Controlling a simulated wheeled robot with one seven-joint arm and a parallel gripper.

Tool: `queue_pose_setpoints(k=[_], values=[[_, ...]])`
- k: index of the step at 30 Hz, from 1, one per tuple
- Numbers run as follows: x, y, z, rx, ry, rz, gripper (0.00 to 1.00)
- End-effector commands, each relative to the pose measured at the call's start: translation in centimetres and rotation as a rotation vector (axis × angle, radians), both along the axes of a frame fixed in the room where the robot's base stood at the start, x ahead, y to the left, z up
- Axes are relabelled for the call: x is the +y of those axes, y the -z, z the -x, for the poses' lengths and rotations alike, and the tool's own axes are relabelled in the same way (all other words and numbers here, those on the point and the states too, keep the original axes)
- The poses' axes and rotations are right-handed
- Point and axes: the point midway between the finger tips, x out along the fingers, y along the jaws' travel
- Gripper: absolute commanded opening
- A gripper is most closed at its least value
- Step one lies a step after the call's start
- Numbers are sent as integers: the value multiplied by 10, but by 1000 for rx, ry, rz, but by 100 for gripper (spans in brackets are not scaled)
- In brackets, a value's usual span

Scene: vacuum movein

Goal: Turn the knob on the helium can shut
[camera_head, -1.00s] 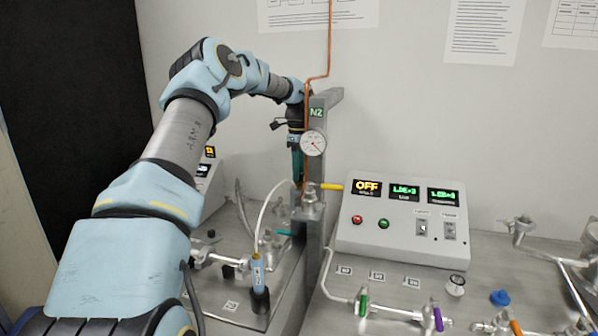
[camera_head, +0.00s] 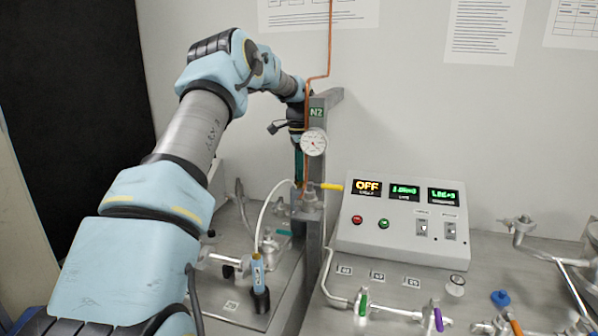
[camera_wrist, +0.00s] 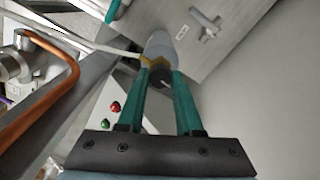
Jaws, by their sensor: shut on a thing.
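In the wrist view, the two teal fingers of my gripper (camera_wrist: 162,76) reach to either side of a small dark knob (camera_wrist: 160,79) and are shut on it. The knob sits at the near end of a grey cylinder (camera_wrist: 160,46) with a yellow band, apparently the helium can. A pale hose runs to it from the left. In the head view, my gripper (camera_head: 299,180) points down behind the grey N2 post (camera_head: 316,150). The post and the gauge on it partly hide it, and I cannot make out the knob there.
The pressure gauge (camera_head: 314,142) and copper pipe (camera_head: 331,40) are close to my gripper. A yellow-handled valve (camera_head: 331,186) stands below the gauge. A control box (camera_head: 400,235) is to the right. A blue cylinder (camera_head: 257,270) with a white hose stands in front.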

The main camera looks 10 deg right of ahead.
Motion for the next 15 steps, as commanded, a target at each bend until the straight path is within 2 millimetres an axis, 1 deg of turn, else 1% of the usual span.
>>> queue_pose_setpoints(k=[15], values=[[-1, -1, 0, -3, -488, 3, 0]])
